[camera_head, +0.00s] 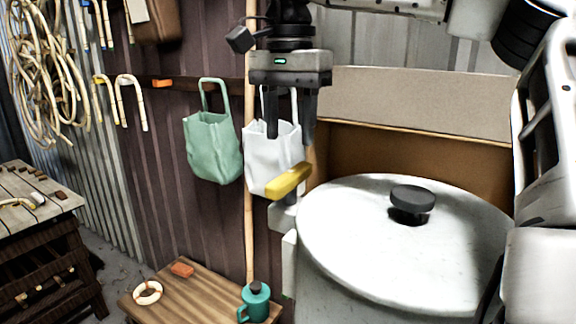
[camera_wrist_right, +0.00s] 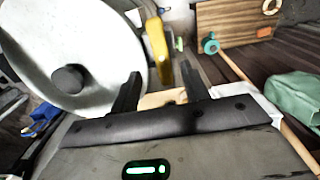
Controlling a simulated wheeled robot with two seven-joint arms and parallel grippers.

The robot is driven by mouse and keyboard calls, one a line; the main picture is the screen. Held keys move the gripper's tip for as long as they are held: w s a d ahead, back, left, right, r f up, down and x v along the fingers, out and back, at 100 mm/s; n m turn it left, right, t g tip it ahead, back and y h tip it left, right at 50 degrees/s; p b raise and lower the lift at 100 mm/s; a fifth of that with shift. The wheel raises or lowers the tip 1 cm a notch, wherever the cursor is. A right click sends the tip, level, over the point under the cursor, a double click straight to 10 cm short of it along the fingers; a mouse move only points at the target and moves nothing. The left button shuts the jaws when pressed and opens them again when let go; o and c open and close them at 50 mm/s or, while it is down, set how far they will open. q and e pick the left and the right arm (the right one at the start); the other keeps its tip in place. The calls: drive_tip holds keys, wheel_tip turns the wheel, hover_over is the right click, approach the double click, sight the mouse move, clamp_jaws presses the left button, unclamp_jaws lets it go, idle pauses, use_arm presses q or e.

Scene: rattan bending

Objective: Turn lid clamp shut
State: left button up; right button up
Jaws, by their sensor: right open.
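The lid clamp has a yellow handle (camera_head: 289,181) at the left edge of the round pale lid (camera_head: 350,235). My right gripper (camera_head: 290,141) points down above the handle, its two fingers apart and nothing between them in the head view. In the right wrist view the yellow handle (camera_wrist_right: 157,48) stands beyond the fingertips of my right gripper (camera_wrist_right: 161,70), in line with the gap between them. The lid (camera_wrist_right: 95,30) fills the upper left there, with its black knob (camera_wrist_right: 70,79). I cannot tell whether the fingers touch the handle. My left gripper is not in view.
A white bag (camera_head: 265,165) and a green bag (camera_head: 212,148) hang on the wall close behind the gripper. A low wooden table (camera_head: 205,295) holds a teal mug (camera_head: 254,302) and a pale ring (camera_head: 148,292). A cardboard-coloured panel (camera_head: 420,105) stands behind the lid.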

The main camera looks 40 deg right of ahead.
sight(289, 173)
wheel_tip(289, 173, down, 7)
drive_tip(key=shift+r, duration=0.1)
idle(0.3)
drive_tip(key=c, duration=1)
